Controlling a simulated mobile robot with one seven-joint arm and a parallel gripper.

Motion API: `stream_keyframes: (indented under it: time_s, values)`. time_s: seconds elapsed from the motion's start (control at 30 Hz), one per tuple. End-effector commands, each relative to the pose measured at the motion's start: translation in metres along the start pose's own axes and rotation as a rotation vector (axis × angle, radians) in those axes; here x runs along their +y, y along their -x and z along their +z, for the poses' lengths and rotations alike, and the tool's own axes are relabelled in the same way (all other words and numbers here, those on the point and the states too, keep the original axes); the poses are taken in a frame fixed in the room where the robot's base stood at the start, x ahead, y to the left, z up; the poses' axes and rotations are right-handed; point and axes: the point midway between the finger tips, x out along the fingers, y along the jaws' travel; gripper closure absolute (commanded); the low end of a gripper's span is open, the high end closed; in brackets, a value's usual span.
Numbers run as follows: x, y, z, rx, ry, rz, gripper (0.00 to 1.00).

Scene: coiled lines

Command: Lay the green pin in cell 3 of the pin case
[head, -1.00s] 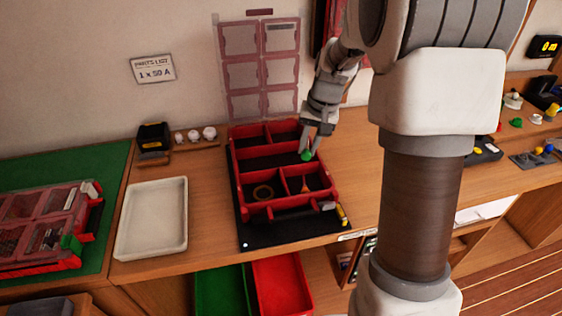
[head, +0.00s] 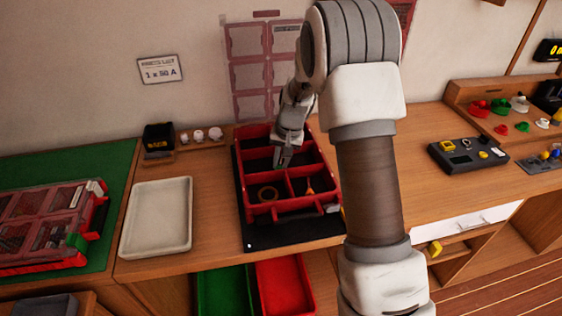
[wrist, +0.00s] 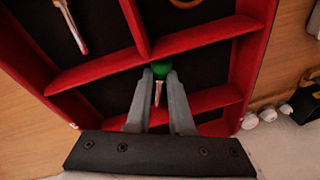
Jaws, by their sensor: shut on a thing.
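The pin case (head: 331,180) is an open red tray with several cells, lying on a black mat. My gripper (head: 282,160) points down over the middle of the case. In the wrist view my gripper (wrist: 160,80) is shut on the green pin (wrist: 161,69), whose round green head and pale shaft show between the fingertips. The pin is over the long middle cell, close to a red divider. Whether it touches the case I cannot tell. The head view does not clearly show the pin. No cell numbers are readable.
A white tray (head: 157,217) lies left of the case. A lidded red case (head: 48,225) lies on a green mat farther left. A grey device (head: 468,153) stands at right.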

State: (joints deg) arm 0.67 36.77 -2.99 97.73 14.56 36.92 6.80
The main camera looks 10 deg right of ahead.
Motion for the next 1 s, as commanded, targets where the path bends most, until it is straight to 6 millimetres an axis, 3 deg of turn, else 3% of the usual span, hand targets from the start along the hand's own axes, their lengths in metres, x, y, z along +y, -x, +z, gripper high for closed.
stream_keyframes:
  time_s: [0.27, 0.3, 0.47, 0.83, 1.0]
  values:
    - [0.001, -0.003, 0.0, 0.0, 0.0, 0.0, 1.0]
    - [0.001, -0.004, 0.0, 0.0, 0.0, 0.0, 0.78]
    - [0.001, -0.003, 0.0, 0.0, -0.001, 0.0, 0.49]
    - [0.002, -0.001, 0.001, -0.002, -0.002, 0.003, 0.49]
    - [0.001, 0.019, -0.001, 0.002, -0.002, 0.001, 0.49]
